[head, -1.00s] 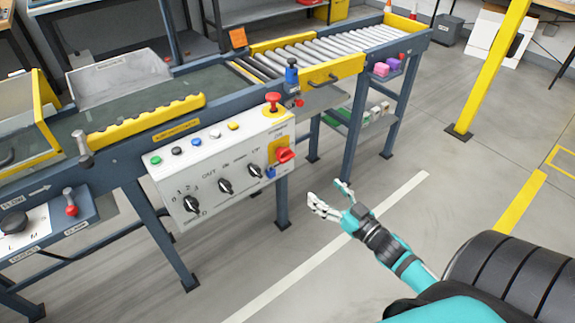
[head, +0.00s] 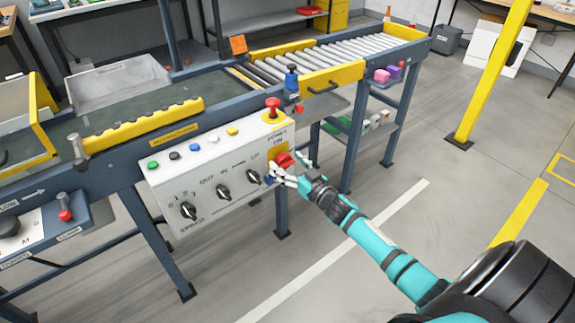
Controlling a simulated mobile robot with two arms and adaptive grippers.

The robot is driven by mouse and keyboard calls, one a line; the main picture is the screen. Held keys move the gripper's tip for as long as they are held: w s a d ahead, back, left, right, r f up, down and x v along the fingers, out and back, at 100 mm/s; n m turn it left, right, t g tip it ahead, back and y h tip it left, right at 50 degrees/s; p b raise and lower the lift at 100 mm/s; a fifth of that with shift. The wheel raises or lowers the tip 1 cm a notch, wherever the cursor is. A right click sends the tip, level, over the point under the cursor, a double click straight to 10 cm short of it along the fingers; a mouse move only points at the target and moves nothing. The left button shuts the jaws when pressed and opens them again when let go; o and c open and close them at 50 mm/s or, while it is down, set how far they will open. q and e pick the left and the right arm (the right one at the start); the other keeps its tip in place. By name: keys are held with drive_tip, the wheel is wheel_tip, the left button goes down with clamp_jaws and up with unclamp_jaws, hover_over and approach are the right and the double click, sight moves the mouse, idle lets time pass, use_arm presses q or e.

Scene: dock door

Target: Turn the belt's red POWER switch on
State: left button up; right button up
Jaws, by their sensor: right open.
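The red POWER switch (head: 283,161) sits on a yellow plate at the right end of the white control box (head: 205,190), under the word ON. My right gripper (head: 287,172) is open at the switch, its fingers just below and to the right of the red handle. One finger partly covers the switch's lower area. I cannot tell whether the fingers touch the handle. My left gripper is not in view.
A red mushroom button (head: 272,104) stands on top of the box above the switch. Black knobs (head: 223,191) and several coloured buttons (head: 195,147) are to the left. The roller conveyor (head: 330,60) runs behind.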

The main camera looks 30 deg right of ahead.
drive_tip(key=shift+w, duration=0.25)
drive_tip(key=c, duration=1.2)
